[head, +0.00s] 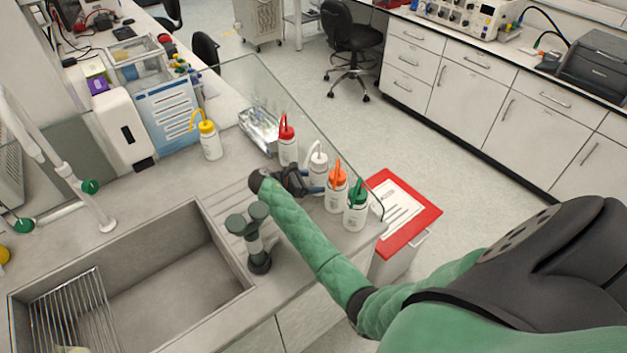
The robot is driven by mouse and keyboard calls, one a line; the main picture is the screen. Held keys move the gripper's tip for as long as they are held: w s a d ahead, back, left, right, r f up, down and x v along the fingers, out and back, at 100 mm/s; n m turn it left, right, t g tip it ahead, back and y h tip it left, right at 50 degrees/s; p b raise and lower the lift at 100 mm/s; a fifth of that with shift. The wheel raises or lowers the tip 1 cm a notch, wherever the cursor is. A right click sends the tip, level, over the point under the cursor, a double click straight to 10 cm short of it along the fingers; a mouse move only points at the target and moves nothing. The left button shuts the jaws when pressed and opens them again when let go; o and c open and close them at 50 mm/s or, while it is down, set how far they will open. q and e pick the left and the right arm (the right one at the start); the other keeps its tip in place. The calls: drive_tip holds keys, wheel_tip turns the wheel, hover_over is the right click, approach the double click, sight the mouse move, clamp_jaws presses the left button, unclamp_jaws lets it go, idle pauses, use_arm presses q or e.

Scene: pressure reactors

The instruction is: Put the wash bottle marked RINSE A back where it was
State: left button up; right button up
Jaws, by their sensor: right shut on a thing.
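My right gripper (308,183) reaches over the draining board from the lower right. It is shut on the white-capped wash bottle (319,168), which stands upright in a row near the glass screen. The red-capped bottle (288,146) is behind it to the left. The orange-capped bottle (337,188) and the green-capped bottle (356,210) are in front of it to the right. A yellow-capped bottle (210,142) stands apart to the left. The labels are too small to read, so I cannot tell which is RINSE A. My left gripper is not in view.
A sink (165,275) lies at the lower left. A dark twin-headed fixture (255,240) stands beside it, close to my right forearm. The glass screen (290,105) runs behind the bottles. A foil-like tray (259,130) is near the red-capped bottle. A red-lidded bin (428,213) stands beyond the counter's end.

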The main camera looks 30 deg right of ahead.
drive_tip(key=o, duration=0.4)
drive_tip(key=shift+f, duration=0.1)
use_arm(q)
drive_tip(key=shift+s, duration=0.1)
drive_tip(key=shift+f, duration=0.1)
use_arm(e)
drive_tip(key=shift+w+a+b, duration=0.1)
drive_tip(key=shift+a+b, duration=0.25)
drive_tip(key=shift+a, duration=0.05)
drive_tip(key=shift+b+v, duration=0.65)
drive_tip(key=shift+v, duration=0.55)
drive_tip(key=b+v, duration=0.1)
drive_tip(key=v, duration=0.2)
drive_tip(key=shift+a, duration=0.1)
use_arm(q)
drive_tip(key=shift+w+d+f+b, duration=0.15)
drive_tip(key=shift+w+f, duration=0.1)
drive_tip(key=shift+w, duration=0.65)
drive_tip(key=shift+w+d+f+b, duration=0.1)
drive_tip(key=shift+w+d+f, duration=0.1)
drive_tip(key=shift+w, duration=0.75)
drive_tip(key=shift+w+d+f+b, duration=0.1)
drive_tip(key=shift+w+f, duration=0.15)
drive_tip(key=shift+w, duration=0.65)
use_arm(e)
drive_tip(key=shift+w+a+r, duration=0.1)
drive_tip(key=shift+a+r, duration=0.4)
drive_tip(key=shift+r, duration=0.05)
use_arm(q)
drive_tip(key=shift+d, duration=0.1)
